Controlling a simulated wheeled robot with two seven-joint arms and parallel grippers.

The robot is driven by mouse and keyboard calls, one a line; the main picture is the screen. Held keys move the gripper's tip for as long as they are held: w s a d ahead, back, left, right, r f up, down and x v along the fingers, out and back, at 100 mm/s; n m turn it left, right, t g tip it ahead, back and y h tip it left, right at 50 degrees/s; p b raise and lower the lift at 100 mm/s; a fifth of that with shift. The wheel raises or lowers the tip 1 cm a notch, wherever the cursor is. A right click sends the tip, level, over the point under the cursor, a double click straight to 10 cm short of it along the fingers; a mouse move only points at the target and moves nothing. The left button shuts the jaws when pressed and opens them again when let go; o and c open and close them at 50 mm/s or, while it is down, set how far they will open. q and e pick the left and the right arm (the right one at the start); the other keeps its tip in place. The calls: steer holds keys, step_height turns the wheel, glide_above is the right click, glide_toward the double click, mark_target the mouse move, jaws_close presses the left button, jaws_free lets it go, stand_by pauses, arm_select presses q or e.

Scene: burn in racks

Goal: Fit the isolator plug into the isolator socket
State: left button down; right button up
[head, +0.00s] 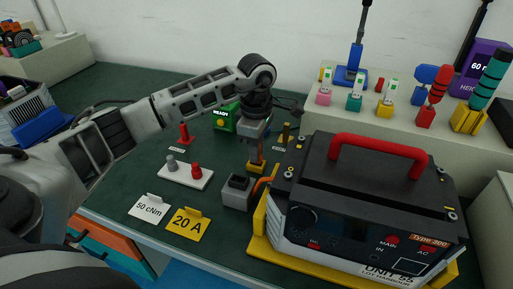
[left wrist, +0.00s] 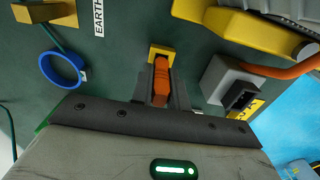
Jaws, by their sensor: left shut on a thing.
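My left gripper (head: 256,154) points down over the green bench and is shut on an orange block, which I take to be the isolator plug (left wrist: 161,85). A yellow piece (left wrist: 161,52) shows just past the plug; I cannot tell whether it is part of it or a holder. The isolator socket (head: 238,188) is a grey box with a black opening, in front of and slightly left of the gripper, apart from it. In the left wrist view the socket (left wrist: 238,94) lies right of the plug. The plug's lower end is hidden. My right gripper is not in view.
An orange cable (left wrist: 292,68) runs from the socket toward the black unit (head: 365,195) in a yellow tray. A white plate (head: 186,175) with pegs and cards reading "50 cNm" (head: 150,207) and "20 A" (head: 187,223) lie left. A blue ring (left wrist: 62,69) lies near the gripper.

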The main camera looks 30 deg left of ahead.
arm_select(q)
steer(key=shift+r, duration=0.2)
stand_by(0.4)
steer(key=shift+r+p, duration=0.7)
steer(key=shift+r, duration=0.2)
